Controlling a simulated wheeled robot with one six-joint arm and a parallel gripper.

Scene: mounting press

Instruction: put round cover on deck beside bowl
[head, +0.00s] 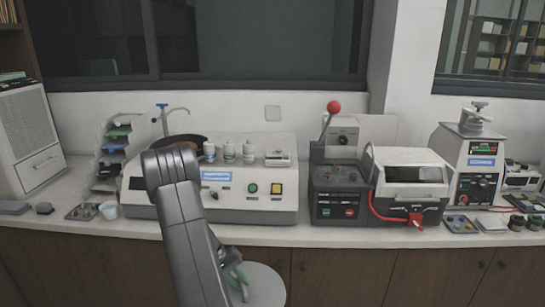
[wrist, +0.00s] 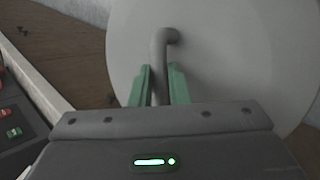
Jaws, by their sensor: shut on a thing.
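The round cover (head: 264,288) is a pale grey disc with a bent grey handle. It is in front of the wooden cabinets, below the counter's front edge, in the head view. In the wrist view the cover (wrist: 225,60) fills much of the picture. My gripper (wrist: 160,82) has its green fingers shut on the handle; it also shows in the head view (head: 238,278). The bowl (head: 186,140) is dark with a brownish rim, set in the left of the white machine, partly hidden by my arm. The machine's deck (head: 240,163) lies right of the bowl.
A thin tap (head: 163,118) rises behind the bowl. A press with a red-knobbed lever (head: 333,108) stands to the right. A white cup (head: 109,210) is at left.

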